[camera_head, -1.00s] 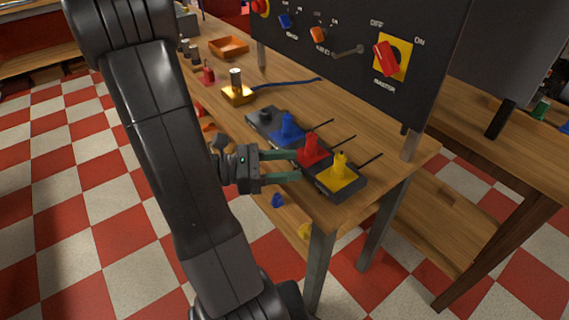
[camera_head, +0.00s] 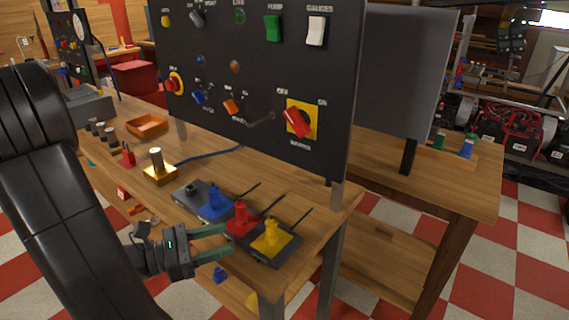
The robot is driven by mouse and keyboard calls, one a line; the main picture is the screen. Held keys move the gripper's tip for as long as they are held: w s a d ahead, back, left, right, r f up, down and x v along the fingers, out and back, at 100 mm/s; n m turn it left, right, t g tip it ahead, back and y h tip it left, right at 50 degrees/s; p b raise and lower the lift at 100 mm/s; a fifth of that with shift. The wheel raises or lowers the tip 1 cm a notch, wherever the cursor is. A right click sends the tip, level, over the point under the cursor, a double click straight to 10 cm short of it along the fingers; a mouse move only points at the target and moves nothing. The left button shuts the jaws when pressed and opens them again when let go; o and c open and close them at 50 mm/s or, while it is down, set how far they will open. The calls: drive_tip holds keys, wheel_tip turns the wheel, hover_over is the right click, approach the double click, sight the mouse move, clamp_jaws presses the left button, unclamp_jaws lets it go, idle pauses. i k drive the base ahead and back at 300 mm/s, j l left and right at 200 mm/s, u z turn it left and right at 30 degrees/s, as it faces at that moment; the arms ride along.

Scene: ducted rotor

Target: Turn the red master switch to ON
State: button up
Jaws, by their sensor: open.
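The red master switch (camera_head: 297,123) is a red rotary knob on a yellow square plate (camera_head: 312,107), low on the right of the black panel (camera_head: 265,60). OFF is printed at its upper left and ON at its right. The knob sits tilted, its upper end toward the OFF side. My gripper (camera_head: 228,241) is open and empty, low in front of the bench edge. Its fingers point right, beside the red and yellow levers, well below and left of the switch. I cannot tell whether a finger touches the lever bases.
A row of lever boxes with blue (camera_head: 214,202), red (camera_head: 240,218) and yellow (camera_head: 272,237) levers stands on the bench below the panel. A brass block (camera_head: 160,172) and an orange tray (camera_head: 147,125) lie farther left. Other panel knobs and a dark handle sit left of the switch.

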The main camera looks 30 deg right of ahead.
sight(300, 120)
drive_tip(key=k+j+z, duration=0.1)
drive_tip(key=z, duration=0.3)
drive_tip(key=k+j+z, duration=0.1)
drive_tip(key=z, duration=0.3)
drive_tip(key=k+j+z, duration=0.1)
drive_tip(key=z, duration=0.3)
drive_tip(key=i+z, duration=0.3)
drive_tip(key=k, duration=0.15)
